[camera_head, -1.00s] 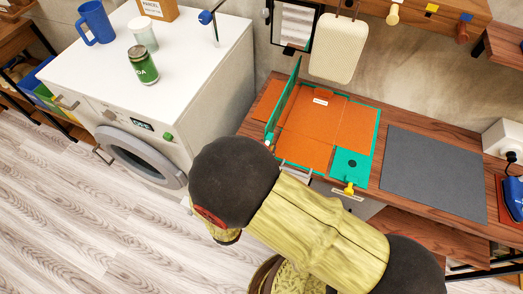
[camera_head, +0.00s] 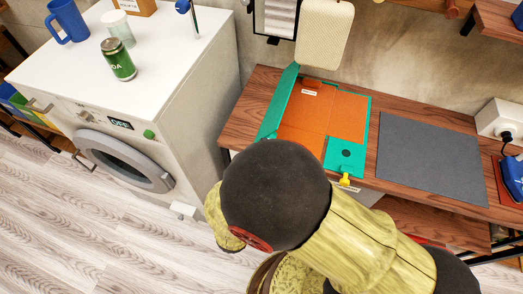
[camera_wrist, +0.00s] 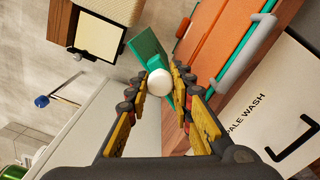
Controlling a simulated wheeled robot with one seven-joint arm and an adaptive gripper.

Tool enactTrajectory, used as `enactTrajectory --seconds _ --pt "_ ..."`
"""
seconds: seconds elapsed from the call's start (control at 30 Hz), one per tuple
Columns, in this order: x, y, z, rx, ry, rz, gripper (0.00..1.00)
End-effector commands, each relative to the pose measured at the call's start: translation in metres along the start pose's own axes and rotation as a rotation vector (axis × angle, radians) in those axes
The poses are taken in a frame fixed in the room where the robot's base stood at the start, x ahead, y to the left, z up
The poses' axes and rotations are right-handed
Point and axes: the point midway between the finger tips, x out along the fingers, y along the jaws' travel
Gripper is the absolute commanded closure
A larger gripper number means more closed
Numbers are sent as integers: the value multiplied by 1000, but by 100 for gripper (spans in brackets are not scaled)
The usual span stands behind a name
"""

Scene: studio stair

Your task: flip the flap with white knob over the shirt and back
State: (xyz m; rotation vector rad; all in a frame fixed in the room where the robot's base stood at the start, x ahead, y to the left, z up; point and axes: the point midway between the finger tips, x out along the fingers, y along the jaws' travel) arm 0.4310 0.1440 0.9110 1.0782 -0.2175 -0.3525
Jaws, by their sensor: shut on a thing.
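The green flap (camera_head: 279,103) is raised and slanted along the left side of the folding board, whose green rim (camera_head: 366,125) frames the orange shirt (camera_head: 322,112). It shows a broad green face. In the wrist view the flap (camera_wrist: 148,46) rises beyond my gripper (camera_wrist: 156,84), which is shut on its round white knob (camera_wrist: 159,83). The orange shirt (camera_wrist: 205,42) is to the right there. In the head view my own arm hides the gripper, the knob and the near edge of the board.
A grey mat (camera_head: 432,158) lies right of the board. A white appliance (camera_head: 500,122) is far right.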

Motion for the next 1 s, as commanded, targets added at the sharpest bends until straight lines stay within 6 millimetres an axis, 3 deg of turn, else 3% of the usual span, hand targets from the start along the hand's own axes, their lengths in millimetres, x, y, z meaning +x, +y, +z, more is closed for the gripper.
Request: enactTrajectory --seconds 0.4,0.7,1.0 --pt "0 1 -2 -11 5 -2 98" --pt "0 18 -13 -249 7 -2 98" --pt "0 17 -16 -274 5 -2 98"
